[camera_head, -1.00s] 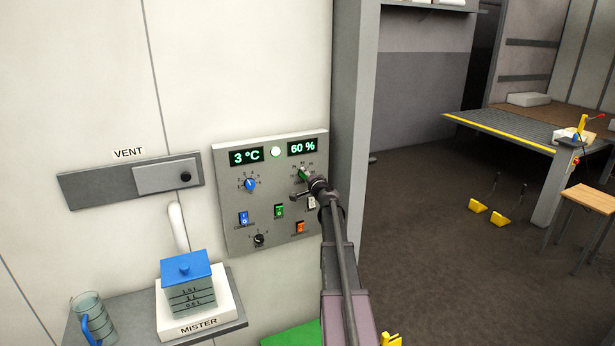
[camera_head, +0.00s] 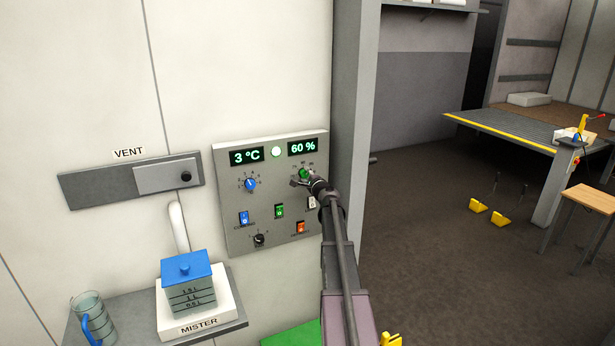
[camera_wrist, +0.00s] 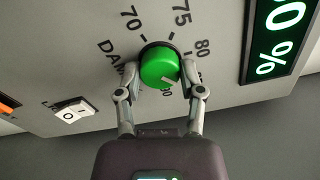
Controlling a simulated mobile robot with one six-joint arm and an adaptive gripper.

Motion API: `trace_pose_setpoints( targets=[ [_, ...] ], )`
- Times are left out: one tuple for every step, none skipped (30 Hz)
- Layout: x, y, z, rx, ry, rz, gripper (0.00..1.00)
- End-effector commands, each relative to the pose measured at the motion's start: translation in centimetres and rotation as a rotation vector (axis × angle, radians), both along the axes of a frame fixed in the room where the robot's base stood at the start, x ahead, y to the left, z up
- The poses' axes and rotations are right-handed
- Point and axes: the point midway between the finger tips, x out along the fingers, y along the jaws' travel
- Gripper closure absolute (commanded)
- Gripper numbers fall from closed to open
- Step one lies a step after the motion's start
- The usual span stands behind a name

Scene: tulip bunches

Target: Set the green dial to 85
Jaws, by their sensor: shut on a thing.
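The green dial (camera_head: 304,173) sits at the upper right of the grey control panel (camera_head: 234,205), under a display (camera_head: 303,147) reading 60 %. In the wrist view the round green dial (camera_wrist: 159,66) lies between the two fingers of my gripper (camera_wrist: 163,76), which is shut on it. A pale mark shows on the dial's lower right side. The printed 70, 75 and 80 are readable around it; part of the scale is hidden by the fingers. In the head view my gripper (camera_head: 309,181) reaches the dial from the lower right.
The panel also holds a blue dial (camera_head: 250,184), a black knob (camera_head: 259,239), and blue, green, white and orange switches. A white switch (camera_wrist: 71,112) is near my gripper in the wrist view. A wall edge (camera_head: 350,130) stands right of the panel. A mister (camera_head: 190,300) is lower left.

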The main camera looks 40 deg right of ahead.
Motion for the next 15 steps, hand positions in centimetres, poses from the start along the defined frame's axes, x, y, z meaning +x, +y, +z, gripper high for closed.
trace_pose_setpoints(
  targets=[
    [0.02, 0.07, -0.01, 0.002, 0.000, 0.002, 0.97],
    [0.02, 0.07, -0.01, 0.003, 0.000, 0.002, 0.97],
    [0.02, 0.07, 0.00, 0.003, 0.000, 0.002, 0.97],
    [0.02, 0.07, 0.00, 0.003, 0.000, 0.002, 0.97],
    [0.01, 0.06, 0.00, 0.003, 0.000, 0.002, 0.97],
    [0.01, 0.06, 0.00, 0.002, 0.000, 0.002, 0.97],
    [0.01, 0.06, 0.00, 0.002, 0.000, 0.002, 0.97],
    [0.01, 0.05, -0.01, 0.002, 0.000, 0.002, 0.97],
    [0.01, 0.05, -0.01, 0.002, 0.000, 0.002, 0.97],
    [0.01, 0.05, 0.00, 0.002, 0.000, 0.002, 0.47],
    [0.01, 0.05, 0.00, 0.001, 0.000, 0.002, 0.38],
    [0.01, 0.04, 0.00, 0.001, -0.001, 0.002, 0.26],
    [0.01, 0.03, 0.00, 0.001, -0.001, 0.002, 0.17],
    [0.00, 0.02, 0.01, 0.001, -0.001, 0.001, 0.15],
    [0.00, 0.01, 0.00, 0.001, -0.001, 0.001, 0.15]
  ],
)
